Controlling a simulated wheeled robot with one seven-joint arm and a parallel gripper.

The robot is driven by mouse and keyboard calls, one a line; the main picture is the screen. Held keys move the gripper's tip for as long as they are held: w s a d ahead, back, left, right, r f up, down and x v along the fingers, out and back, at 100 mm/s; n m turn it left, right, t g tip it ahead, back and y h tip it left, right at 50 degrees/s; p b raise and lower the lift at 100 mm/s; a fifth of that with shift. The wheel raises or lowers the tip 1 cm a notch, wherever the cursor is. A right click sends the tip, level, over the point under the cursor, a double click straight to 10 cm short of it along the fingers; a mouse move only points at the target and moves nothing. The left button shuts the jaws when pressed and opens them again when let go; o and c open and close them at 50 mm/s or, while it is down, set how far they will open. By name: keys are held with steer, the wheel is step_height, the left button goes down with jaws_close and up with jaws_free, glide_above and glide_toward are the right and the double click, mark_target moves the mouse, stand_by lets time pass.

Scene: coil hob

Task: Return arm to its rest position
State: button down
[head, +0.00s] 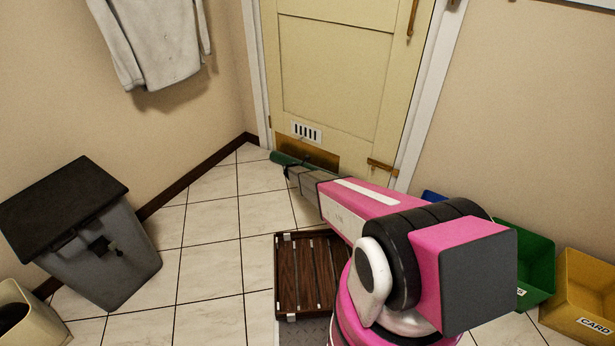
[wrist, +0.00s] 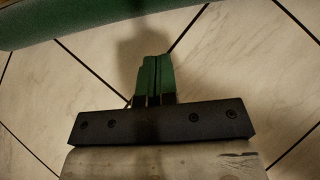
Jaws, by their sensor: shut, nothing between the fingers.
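My pink arm reaches out over the tiled floor toward the door. My gripper (wrist: 153,62) shows in the wrist view with its two green fingers side by side, shut and empty. In the head view my gripper (head: 288,169) is small and dark at the far end of the arm, beside a green roll (head: 280,157) at the foot of the door. The green roll also crosses the top left of the wrist view (wrist: 60,20), apart from the fingertips in the picture. The exact height of my gripper above the floor is hard to tell.
The cream door (head: 335,65) stands ahead. A grey lidded bin (head: 105,260) and a cream container (head: 40,325) are at left. Green (head: 535,265), yellow (head: 580,290) and blue (head: 432,196) boxes stand at right. The tiled floor (head: 210,255) left of the arm is clear.

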steer(key=s+d+r+m+g, duration=0.1)
steer(key=s+d+r+m, duration=0.2)
steer(key=s+r+m, duration=0.35)
steer(key=s+d+r+m+g, duration=0.2)
steer(key=s+d+r+m, duration=0.1)
steer(key=s+r, duration=0.6)
steer(key=s+d+r+m+g, duration=0.1)
steer(key=s+d+r+m, duration=0.2)
steer(key=s+r+m, duration=0.5)
steer(key=s+r+m+g+y, duration=0.3)
steer(key=s+r+m, duration=0.8)
steer(key=s+r, duration=1)
steer(key=s+y, duration=0.2)
steer(key=shift+s+d, duration=0.2)
steer(key=shift+s, duration=0.2)
